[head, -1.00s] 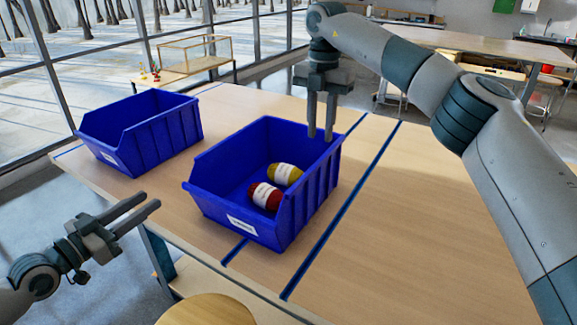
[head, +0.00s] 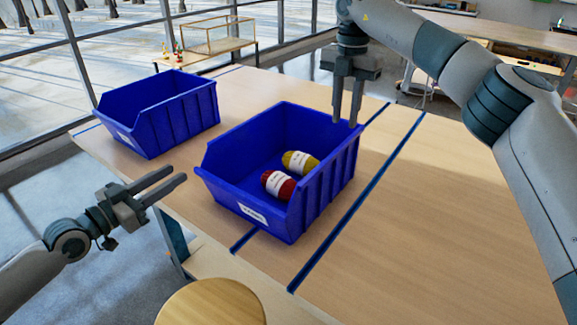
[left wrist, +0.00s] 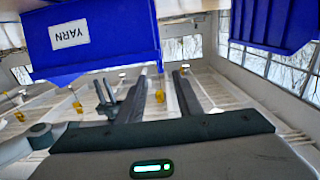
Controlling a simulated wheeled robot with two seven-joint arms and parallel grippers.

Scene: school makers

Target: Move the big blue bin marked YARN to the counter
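The big blue bin (head: 325,205) stands on the wooden table, with a red yarn ball (head: 279,185) and a yellow one (head: 300,163) inside. Its white label reads YARN, upside down, in the left wrist view, where the bin (left wrist: 115,35) is at upper left. My left gripper (head: 178,174) is open and empty, left of the bin's low front and apart from it. Its fingers (left wrist: 168,80) show spread in the left wrist view. My right gripper (head: 345,123) has its fingers apart at the bin's far rim, near the right corner. Whether they straddle or touch the rim is unclear.
A second blue bin (head: 180,120) stands left on the same table (head: 430,200); it also shows in the left wrist view (left wrist: 270,22). A round stool (head: 210,305) is at the near edge. Blue strips cross the tabletop. The table's right side is clear. Another counter (head: 500,38) is behind.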

